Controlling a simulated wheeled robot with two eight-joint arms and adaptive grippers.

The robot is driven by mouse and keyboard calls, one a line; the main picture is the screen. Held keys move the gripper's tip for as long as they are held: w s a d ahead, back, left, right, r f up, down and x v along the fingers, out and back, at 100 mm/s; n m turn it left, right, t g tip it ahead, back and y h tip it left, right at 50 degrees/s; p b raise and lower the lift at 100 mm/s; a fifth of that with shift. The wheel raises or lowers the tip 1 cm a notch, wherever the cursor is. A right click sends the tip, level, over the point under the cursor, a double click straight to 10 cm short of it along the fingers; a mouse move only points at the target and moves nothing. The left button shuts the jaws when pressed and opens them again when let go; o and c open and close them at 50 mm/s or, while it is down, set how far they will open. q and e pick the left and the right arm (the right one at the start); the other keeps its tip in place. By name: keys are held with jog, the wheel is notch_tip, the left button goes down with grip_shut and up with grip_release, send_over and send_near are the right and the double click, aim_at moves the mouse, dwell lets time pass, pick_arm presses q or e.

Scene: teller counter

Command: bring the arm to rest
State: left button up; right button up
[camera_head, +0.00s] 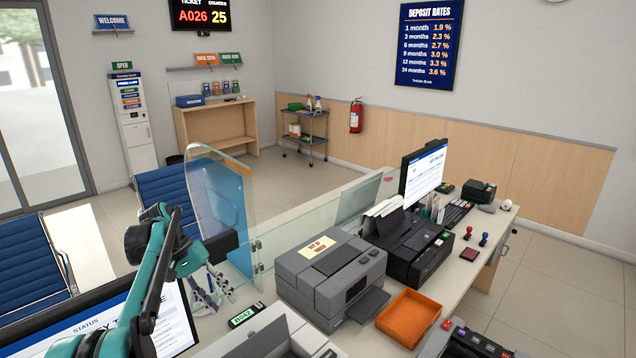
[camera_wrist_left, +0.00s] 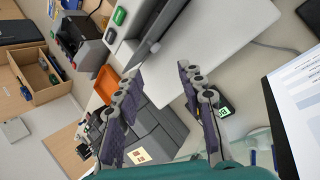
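My left arm (camera_head: 155,275) is raised and comes in from the lower left of the head view, in front of a monitor. My left gripper (camera_head: 213,292) hangs over the counter beside the glass screen, left of the grey printer. In the left wrist view the two fingers of this gripper (camera_wrist_left: 158,72) stand apart with nothing between them. The counter and a pale device lie beyond them. My right arm and right gripper show in neither view.
A glass screen (camera_head: 325,218) stands close to the gripper. The grey printer (camera_head: 325,270), an orange tray (camera_head: 408,316), a black printer (camera_head: 410,248) and a small green display (camera_head: 243,316) crowd the counter. A monitor (camera_head: 178,322) stands at the lower left.

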pick_arm(q)
jog(key=s+d+f+m+t+y+b, duration=0.1)
jog(key=s+d+f+t+y+b, duration=0.15)
jog(key=s+d, duration=0.45)
jog(key=s+d+f+t+y+b, duration=0.1)
jog(key=s+d+t+y, duration=0.25)
jog(key=s, duration=0.75)
jog(key=s+f, duration=0.2)
jog(key=s+d+f+m+t+b, duration=0.1)
jog(key=s+f, duration=0.1)
jog(key=s, duration=0.1)
jog(key=s+f+t, duration=0.1)
jog(key=s+f, duration=0.1)
jog(key=f, duration=0.1)
jog(key=shift+s+d, duration=0.15)
jog(key=shift+s, duration=0.1)
